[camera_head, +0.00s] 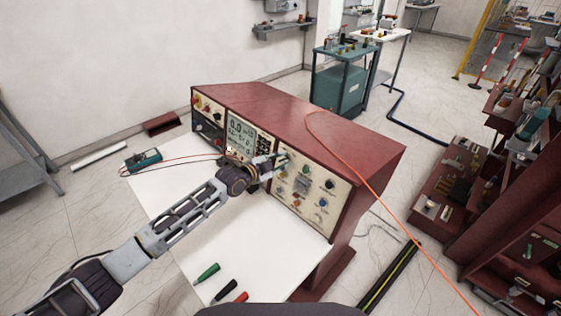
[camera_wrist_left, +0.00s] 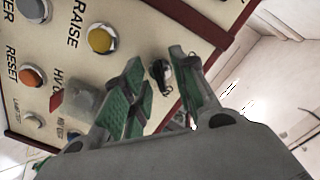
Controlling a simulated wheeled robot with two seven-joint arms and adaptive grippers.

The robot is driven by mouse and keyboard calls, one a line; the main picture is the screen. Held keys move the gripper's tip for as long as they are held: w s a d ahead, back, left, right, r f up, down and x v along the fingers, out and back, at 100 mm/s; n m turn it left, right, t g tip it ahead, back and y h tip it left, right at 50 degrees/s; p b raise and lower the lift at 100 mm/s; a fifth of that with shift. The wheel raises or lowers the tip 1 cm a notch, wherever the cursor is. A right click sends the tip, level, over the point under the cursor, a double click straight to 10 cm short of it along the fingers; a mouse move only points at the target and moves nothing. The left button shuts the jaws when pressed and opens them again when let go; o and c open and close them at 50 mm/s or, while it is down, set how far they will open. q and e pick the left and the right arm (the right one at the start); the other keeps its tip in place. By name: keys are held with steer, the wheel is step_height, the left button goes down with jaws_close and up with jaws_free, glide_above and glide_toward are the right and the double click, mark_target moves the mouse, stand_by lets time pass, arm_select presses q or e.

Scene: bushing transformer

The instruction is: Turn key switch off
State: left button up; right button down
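The key switch (camera_wrist_left: 160,72) is a small dark key in a round lock on the cream control panel (camera_head: 302,190) of the red console (camera_head: 330,135). In the left wrist view it shows between the green-padded fingers of my left gripper (camera_wrist_left: 157,64). The fingers are apart, one on each side of the key, and I cannot tell whether either touches it. In the head view my left gripper (camera_head: 280,162) reaches the upper left part of the panel, and I cannot make out the key there. My right gripper does not show.
Beside the key are a yellow RAISE button (camera_wrist_left: 101,39), an orange RESET button (camera_wrist_left: 32,76) and a grey switch block (camera_wrist_left: 85,100). Probes, one green (camera_head: 207,273), and a meter (camera_head: 144,160) lie on the white tabletop (camera_head: 220,235). An orange cable (camera_head: 352,170) crosses the console.

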arm_select(q)
steer(key=shift+w+d, duration=0.15)
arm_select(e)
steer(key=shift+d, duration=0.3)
arm_select(q)
jaws_close()
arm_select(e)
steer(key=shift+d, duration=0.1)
